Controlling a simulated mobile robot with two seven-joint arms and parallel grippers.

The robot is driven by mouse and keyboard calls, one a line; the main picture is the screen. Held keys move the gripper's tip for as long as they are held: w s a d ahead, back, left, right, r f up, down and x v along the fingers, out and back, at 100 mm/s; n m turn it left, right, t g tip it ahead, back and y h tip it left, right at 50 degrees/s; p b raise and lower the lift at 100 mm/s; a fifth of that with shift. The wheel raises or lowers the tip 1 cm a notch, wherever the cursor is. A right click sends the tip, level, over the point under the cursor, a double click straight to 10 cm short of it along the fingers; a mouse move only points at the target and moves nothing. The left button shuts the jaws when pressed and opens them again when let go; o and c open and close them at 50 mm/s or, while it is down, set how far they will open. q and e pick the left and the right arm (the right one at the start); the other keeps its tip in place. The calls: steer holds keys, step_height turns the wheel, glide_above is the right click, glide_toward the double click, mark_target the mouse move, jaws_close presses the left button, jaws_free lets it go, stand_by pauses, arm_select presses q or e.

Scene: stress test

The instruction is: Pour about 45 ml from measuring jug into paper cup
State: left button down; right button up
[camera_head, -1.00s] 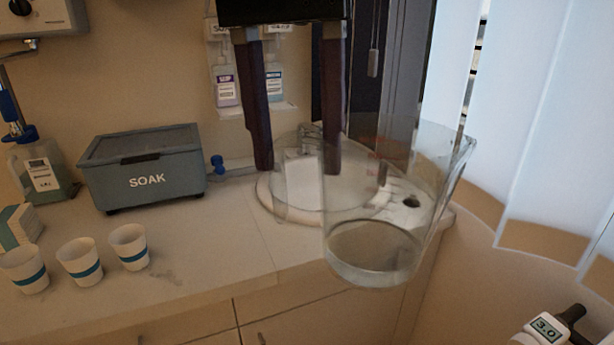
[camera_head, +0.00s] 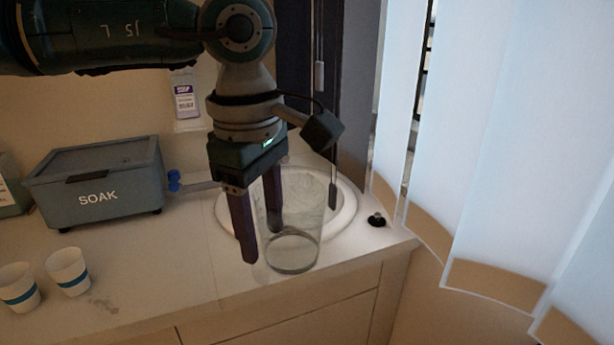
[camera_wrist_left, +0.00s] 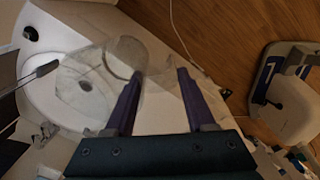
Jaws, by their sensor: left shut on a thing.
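The clear measuring jug (camera_head: 306,236) is at the front of the round sink in the head view, roughly upright, with a shallow layer of clear liquid at its bottom. My left gripper (camera_head: 261,244) is shut on the jug at its left side; the exact grip is hard to make out through the clear wall. In the left wrist view the jug (camera_wrist_left: 128,52) shows faintly by the fingers (camera_wrist_left: 160,73). Two white paper cups with blue bands, one at the left edge (camera_head: 19,290) and one beside it (camera_head: 68,272), stand upright on the counter, well left of the jug. My right gripper is not in view.
A grey SOAK box (camera_head: 98,195) stands behind the cups. The round sink (camera_head: 345,212) lies behind the jug, with a black knob (camera_head: 376,220) to its right. Pale blinds (camera_head: 520,130) hang at the right.

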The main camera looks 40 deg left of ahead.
arm_select(q)
steer(key=s+a+f+n, duration=0.4)
steer(key=s+a+n, duration=0.1)
steer(key=a+n, duration=0.2)
steer(key=s+a+f+n+p, duration=0.1)
steer(key=s+a+f+n, duration=0.3)
steer(key=a+n, duration=0.3)
steer(key=s+a+f+n, duration=0.5)
steer(key=a+n, duration=0.1)
steer(key=a, duration=0.4)
steer(key=shift+s+f+n+g+y+p, duration=0.15)
steer(key=shift+s+n+g+y+p, duration=0.15)
steer(key=shift+s+n+g+p, duration=0.1)
steer(key=shift+w, duration=0.1)
